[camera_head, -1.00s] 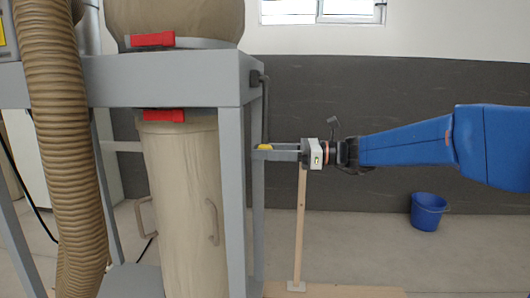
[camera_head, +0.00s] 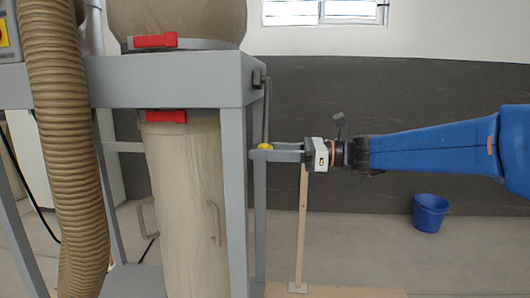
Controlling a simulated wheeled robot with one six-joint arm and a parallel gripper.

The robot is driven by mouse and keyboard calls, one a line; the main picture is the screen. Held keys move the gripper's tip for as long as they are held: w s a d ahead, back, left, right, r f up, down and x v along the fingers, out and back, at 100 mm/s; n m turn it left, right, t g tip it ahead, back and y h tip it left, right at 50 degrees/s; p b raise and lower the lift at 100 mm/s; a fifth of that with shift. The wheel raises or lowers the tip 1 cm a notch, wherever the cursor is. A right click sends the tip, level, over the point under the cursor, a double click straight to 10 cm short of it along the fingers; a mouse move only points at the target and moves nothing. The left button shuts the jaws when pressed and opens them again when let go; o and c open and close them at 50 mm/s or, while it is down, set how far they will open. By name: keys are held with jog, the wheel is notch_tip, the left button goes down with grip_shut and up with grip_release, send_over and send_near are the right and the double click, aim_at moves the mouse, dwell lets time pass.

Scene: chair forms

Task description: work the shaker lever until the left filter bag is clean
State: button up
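The shaker lever (camera_head: 266,112) is a thin grey rod hanging from a pivot at the right end of the grey frame. My gripper (camera_head: 262,152) reaches in from the right, level with the knob. Its fingers lie beside the knob, one in front and one apparently behind; whether they press on it cannot be told. A beige filter bag (camera_head: 175,20) bulges above the frame, its top cut off. A beige lower bag (camera_head: 185,200) hangs beneath. No other upper bag shows, and I cannot judge how clean this one is.
The grey frame (camera_head: 170,82) and its right leg (camera_head: 236,200) stand just left of my gripper. A ribbed hose (camera_head: 60,130) runs down at the left. A wooden post (camera_head: 302,225) stands below my gripper. A blue bucket (camera_head: 429,213) sits at the right.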

jog(key=s+r, duration=0.1)
jog(key=s, duration=0.1)
jog(key=s+r, duration=0.2)
jog(key=shift+s+r, duration=0.15)
jog(key=shift+s, duration=0.15)
jog(key=s+r, duration=0.1)
jog(key=r, duration=0.1)
jog(key=s+r, duration=0.1)
jog(key=s, duration=0.1)
jog(key=shift+a+r, duration=0.1)
jog(key=shift+r, duration=0.25)
jog(key=shift+w+f, duration=0.9)
jog(key=shift+f, duration=0.25)
jog(key=shift+w+f, duration=0.85)
jog(key=shift+f, duration=0.25)
